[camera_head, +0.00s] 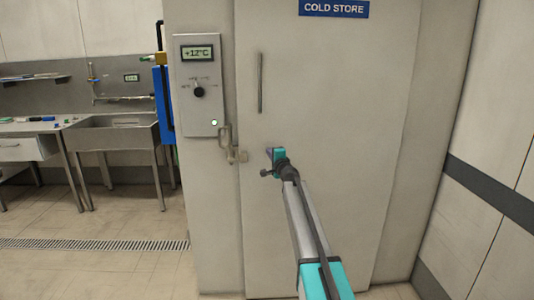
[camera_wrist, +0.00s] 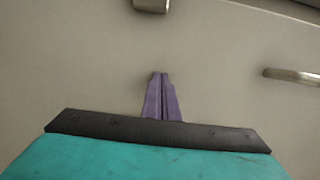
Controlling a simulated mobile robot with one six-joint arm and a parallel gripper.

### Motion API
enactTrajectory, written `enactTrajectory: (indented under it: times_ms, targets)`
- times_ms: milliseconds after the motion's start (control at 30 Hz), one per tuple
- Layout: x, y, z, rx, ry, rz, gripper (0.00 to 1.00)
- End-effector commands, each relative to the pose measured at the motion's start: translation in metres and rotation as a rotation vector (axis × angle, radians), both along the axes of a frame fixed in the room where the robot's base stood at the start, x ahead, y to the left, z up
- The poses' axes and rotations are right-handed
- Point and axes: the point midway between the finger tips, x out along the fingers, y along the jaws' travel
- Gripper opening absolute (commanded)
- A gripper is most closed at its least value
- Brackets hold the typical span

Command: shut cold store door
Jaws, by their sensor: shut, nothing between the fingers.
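The cold store door (camera_head: 335,110) is a pale panel with a long vertical handle (camera_head: 260,83). A blue COLD STORE sign (camera_head: 334,8) is at its top. The door looks flush or nearly flush with its frame; I cannot tell whether it is fully shut. A metal latch (camera_head: 228,143) is at the door's left edge. My gripper (camera_head: 270,153) is in front of the door, just right of the latch. In the wrist view its purple fingers (camera_wrist: 161,97) are together and empty, facing the pale surface. I cannot tell whether they touch it.
A control box (camera_head: 199,85) reading +12°C, with a black knob and a lit green lamp, is left of the door. A steel sink (camera_head: 115,133) and a table stand at the left. A floor drain (camera_head: 95,244) crosses open floor. A wall closes the right side.

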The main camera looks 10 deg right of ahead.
Motion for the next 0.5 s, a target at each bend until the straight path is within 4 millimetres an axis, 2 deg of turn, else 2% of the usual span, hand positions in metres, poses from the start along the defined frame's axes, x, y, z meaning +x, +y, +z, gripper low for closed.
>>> enactTrajectory:
  times_ms: [33,500]
  targets:
    - [0.012,-0.009,0.021,-0.005,-0.022,-0.028,0.00]
    - [0.014,0.015,0.023,-0.004,-0.022,-0.009,0.00]
